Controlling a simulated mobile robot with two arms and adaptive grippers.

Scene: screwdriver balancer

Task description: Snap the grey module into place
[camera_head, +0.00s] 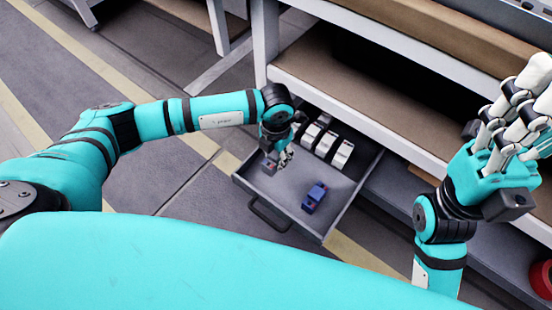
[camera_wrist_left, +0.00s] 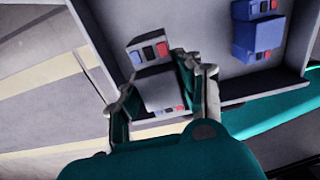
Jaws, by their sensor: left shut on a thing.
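My left gripper (camera_head: 286,157) reaches down into the open drawer (camera_head: 281,190). In the left wrist view its fingers (camera_wrist_left: 163,92) are closed around the grey module (camera_wrist_left: 160,88). This module is a stepped light-grey block with small blue, black and red parts on its faces. In the head view the hand mostly hides it, and I cannot tell whether it touches the drawer floor. My right gripper (camera_head: 518,125) is raised at the right, fingers spread and empty, away from the drawer.
A blue module (camera_head: 314,197) lies in the drawer to the right of my left gripper and shows in the wrist view (camera_wrist_left: 257,38). Several white modules (camera_head: 327,145) stand in a row at the back. The workbench (camera_head: 350,95) overhangs behind. A red round object (camera_head: 541,279) is lower right.

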